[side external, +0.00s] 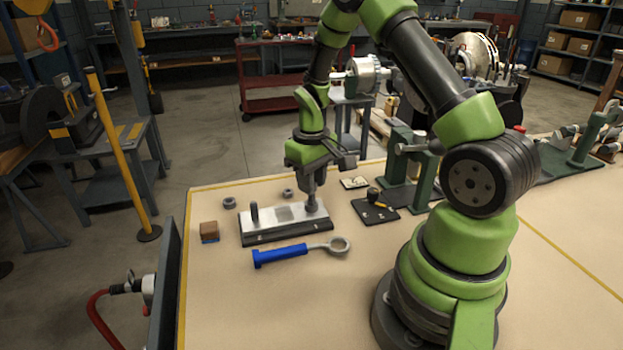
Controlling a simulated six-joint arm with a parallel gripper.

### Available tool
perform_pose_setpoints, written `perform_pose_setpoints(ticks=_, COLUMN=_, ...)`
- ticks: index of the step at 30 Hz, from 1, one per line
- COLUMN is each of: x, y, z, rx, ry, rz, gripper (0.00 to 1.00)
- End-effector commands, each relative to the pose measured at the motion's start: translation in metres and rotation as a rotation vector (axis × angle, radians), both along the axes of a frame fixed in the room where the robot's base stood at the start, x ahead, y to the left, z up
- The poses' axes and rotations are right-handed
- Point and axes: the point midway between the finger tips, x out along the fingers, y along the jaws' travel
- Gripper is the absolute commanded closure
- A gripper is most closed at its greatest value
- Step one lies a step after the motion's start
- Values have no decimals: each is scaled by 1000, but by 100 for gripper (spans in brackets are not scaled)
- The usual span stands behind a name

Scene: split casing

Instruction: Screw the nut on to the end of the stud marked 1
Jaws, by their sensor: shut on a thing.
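The split casing (283,222) is a light metal block on a dark base, lying on the bench. A dark upright stud (255,213) stands at its left end. My gripper (312,204) points down over the right end of the casing, shut on a small grey piece that looks like a nut. The gripper mostly hides this piece and any stud under it, so I cannot tell whether they touch. Two loose grey nuts lie behind the casing, one at the left (229,203) and one nearer the middle (288,193). The stud number marks are too small to read.
A blue-handled ring wrench (290,254) lies in front of the casing. A brown and blue block (209,231) is at its left. A dark plate (375,210) with small items lies at its right, with a green stand (399,168) behind. The front left bench is clear.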

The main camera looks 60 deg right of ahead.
Motion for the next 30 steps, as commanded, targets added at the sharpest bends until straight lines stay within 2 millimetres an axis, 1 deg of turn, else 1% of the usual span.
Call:
perform_pose_setpoints(ticks=24, x=0, y=0, z=-11, rx=0, ry=0, rz=-1, gripper=98)
perform_pose_setpoints(ticks=26, x=0, y=0, z=-11, rx=0, ry=0, rz=-51, gripper=98)
perform_pose_setpoints(ticks=30, x=0, y=0, z=-11, rx=0, ry=0, rz=-341, gripper=98)
